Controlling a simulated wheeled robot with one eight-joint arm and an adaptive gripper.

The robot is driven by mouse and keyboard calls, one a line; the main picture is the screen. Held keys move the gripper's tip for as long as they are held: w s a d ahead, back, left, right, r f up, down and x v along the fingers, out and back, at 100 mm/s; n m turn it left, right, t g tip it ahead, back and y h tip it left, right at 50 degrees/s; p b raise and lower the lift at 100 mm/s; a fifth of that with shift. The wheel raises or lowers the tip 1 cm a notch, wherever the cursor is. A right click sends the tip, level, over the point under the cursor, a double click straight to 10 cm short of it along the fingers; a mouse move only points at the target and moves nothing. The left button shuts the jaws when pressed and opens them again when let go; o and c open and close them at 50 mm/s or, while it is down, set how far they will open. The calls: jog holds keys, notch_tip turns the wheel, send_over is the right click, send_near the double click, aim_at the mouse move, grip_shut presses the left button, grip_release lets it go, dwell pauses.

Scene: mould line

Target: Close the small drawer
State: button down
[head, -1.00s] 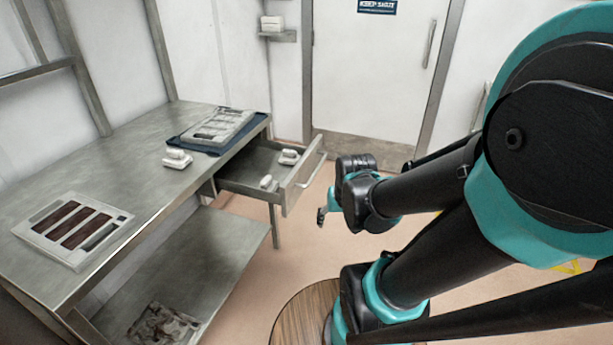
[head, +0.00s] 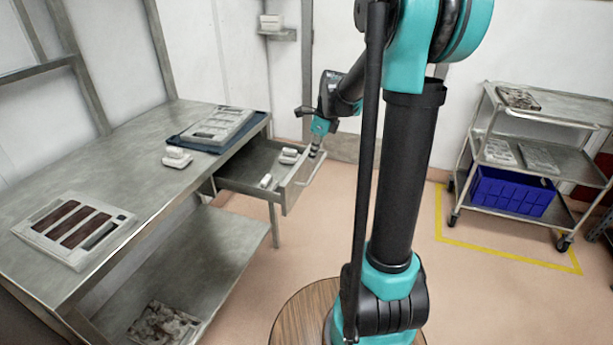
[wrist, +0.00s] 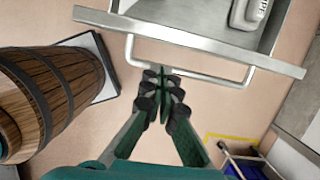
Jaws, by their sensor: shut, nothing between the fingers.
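The small drawer (head: 240,184) is pulled out from under the right end of the metal table in the head view, with a few small white blocks inside. Its front panel (wrist: 185,37) and bar handle (wrist: 190,73) cross the top of the wrist view. My gripper (head: 315,152) is beside the drawer's front, near the handle. In the wrist view my gripper (wrist: 163,75) has its fingertips together with nothing between them, at or very close to the handle bar. I cannot tell whether they touch it.
The metal table (head: 110,190) holds a mould tray (head: 72,230), a blue tray (head: 180,142) and white blocks (head: 177,157). A trolley (head: 560,115) with a blue crate (head: 512,192) stands at right. A wooden barrel (wrist: 50,95) shows in the wrist view. Floor around the drawer is clear.

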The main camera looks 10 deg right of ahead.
jog(key=x, duration=1)
jog(key=shift+w, duration=0.1)
send_over(251, 176)
jog(key=shift+d, duration=0.1)
dwell(0.6)
dwell(0.3)
